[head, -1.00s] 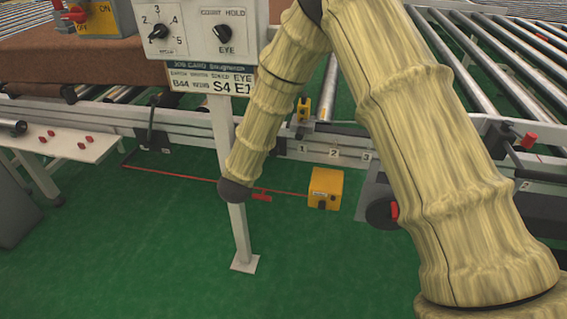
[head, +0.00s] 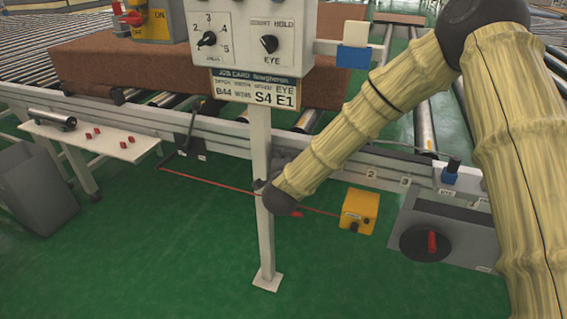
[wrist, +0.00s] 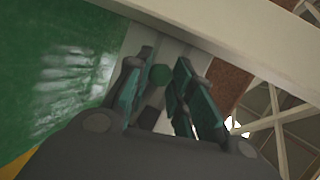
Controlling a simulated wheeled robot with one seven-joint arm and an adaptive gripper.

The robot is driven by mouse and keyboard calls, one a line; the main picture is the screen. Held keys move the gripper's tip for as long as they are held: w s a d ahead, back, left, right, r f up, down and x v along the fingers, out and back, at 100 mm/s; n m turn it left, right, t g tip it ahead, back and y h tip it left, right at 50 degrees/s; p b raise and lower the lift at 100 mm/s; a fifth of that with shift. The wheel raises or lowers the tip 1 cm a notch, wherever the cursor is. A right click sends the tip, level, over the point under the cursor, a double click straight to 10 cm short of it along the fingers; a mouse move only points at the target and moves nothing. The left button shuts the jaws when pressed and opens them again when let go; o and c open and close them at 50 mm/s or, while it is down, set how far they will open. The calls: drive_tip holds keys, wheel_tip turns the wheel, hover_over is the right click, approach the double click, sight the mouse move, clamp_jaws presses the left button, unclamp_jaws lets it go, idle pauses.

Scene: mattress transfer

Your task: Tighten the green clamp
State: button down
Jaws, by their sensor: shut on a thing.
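In the wrist view a small round green knob, which looks like the green clamp (wrist: 159,75), sits between the two fingers of my gripper (wrist: 157,82). The fingers have dark teal pads and are closed around it. A pale post or beam passes just behind. In the head view my arm reaches down to the white post under the control box, and its dark wrist joint is in front of the post's right side. My gripper and the clamp are mostly hidden there.
The control box (head: 290,45) with two dials stands on the white post (head: 264,235). Behind is a roller conveyor with a brown mattress (head: 120,65). A yellow box (head: 359,210) and a grey unit with a red-handled dial (head: 425,243) are at right. Green floor in front is clear.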

drive_tip(key=shift+w+r, duration=0.15)
drive_tip(key=shift+r, duration=0.15)
drive_tip(key=c, duration=1.2)
unclamp_jaws()
drive_tip(key=shift+f, duration=0.15)
drive_tip(key=shift+s, duration=0.25)
drive_tip(key=v, duration=1.1)
drive_tip(key=shift+s, duration=0.35)
